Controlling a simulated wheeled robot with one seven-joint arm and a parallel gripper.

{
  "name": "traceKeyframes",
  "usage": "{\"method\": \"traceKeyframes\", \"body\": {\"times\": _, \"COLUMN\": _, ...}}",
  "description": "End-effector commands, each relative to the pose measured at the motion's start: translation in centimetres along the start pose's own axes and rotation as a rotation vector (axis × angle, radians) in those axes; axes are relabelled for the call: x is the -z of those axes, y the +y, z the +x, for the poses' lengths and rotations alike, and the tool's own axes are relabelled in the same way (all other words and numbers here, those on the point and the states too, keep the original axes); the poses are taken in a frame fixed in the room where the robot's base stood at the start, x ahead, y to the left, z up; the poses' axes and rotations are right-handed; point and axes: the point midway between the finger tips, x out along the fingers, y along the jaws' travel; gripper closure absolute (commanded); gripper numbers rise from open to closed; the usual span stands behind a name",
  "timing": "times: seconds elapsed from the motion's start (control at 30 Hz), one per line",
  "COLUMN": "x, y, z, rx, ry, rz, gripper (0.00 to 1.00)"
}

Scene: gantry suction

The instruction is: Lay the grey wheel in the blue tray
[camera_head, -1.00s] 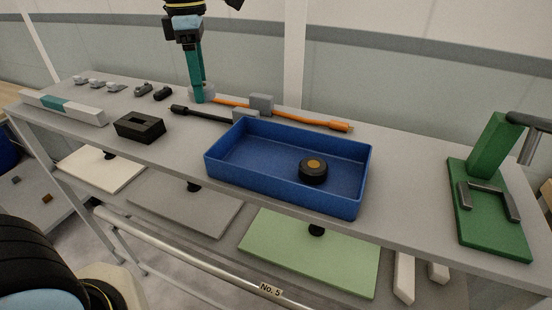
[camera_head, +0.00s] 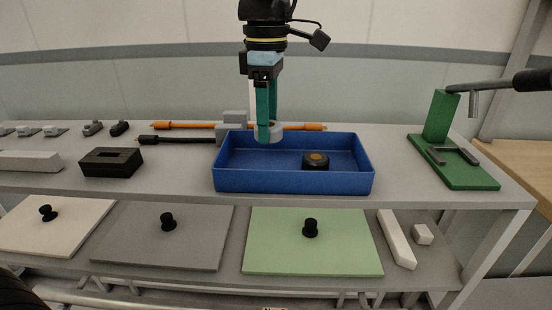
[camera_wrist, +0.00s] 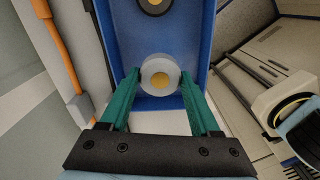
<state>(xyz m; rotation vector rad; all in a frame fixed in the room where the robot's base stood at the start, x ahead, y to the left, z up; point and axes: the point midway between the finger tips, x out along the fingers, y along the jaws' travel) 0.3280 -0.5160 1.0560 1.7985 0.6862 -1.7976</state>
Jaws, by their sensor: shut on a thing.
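The grey wheel (camera_wrist: 153,67), pale with a yellow hub, is held between the green fingertips of my gripper (camera_wrist: 158,80). In the head view the wheel (camera_head: 277,130) shows partly behind the fingers of my gripper (camera_head: 268,136). My gripper is shut on it. The blue tray (camera_head: 293,181) stands on the bench, and the wheel is over its left part, near rim height. A black wheel with an orange hub (camera_head: 316,159) lies in the tray's right half. The tray (camera_wrist: 188,95) fills the area beneath the held wheel in the wrist view.
A grey block holder (camera_head: 235,120) and orange and black rods (camera_head: 180,140) lie behind and left of the tray. A black block with a slot (camera_head: 111,162) is farther left. A green stand with a handle (camera_head: 452,165) is at the right. The tray's left half looks clear.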

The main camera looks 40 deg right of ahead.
Motion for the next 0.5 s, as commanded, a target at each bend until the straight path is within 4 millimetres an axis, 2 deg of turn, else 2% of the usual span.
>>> {"method": "traceKeyframes", "body": {"times": 0.1, "x": 0.0, "y": -0.1, "z": 1.7, "rx": 0.002, "ry": 0.001, "rz": 0.000, "gripper": 1.00}}
{"method": "traceKeyframes", "body": {"times": 0.5, "x": 0.0, "y": 0.0, "z": 6.1, "rx": 0.000, "ry": 0.000, "rz": -0.001, "gripper": 1.00}}
